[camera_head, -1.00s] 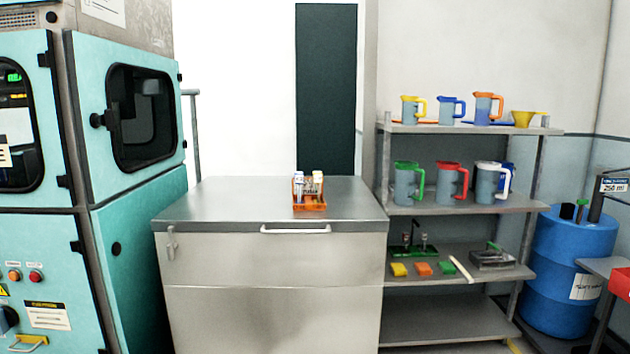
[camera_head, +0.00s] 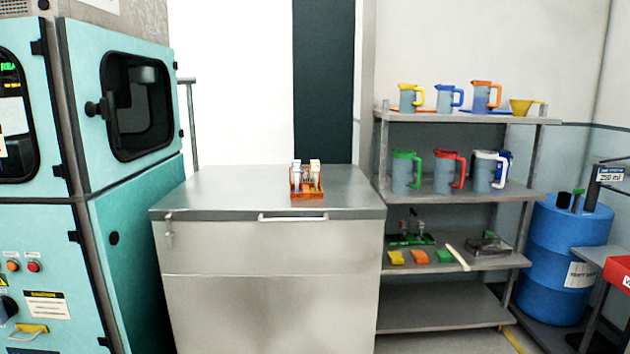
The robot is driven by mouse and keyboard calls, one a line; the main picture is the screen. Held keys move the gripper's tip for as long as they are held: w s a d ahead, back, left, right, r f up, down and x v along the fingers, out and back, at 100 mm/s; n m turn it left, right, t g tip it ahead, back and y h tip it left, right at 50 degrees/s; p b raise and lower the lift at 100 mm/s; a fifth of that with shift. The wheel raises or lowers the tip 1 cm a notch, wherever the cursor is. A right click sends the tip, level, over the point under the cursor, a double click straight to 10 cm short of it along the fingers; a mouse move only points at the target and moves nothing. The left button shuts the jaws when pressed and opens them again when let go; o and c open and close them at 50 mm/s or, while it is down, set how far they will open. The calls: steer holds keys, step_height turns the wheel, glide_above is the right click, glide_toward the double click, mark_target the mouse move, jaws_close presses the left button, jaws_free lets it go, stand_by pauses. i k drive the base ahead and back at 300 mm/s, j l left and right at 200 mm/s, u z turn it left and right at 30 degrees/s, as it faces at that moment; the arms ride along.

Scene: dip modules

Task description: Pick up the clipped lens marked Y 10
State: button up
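My gripper is not in view.
A teal machine (camera_head: 130,220) stands at the left. A shelf rack (camera_head: 450,196) with jugs, a yellow funnel (camera_head: 521,107) and coloured blocks stands right of the cabinet. A blue drum (camera_head: 560,270) is at the far right. The cabinet top around the holder is clear.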

mark_target(314, 163)
steer(key=i+l, duration=0.25)
steer(key=i, duration=0.2)
steer(key=i+l, duration=0.25)
steer(key=i, duration=0.15)
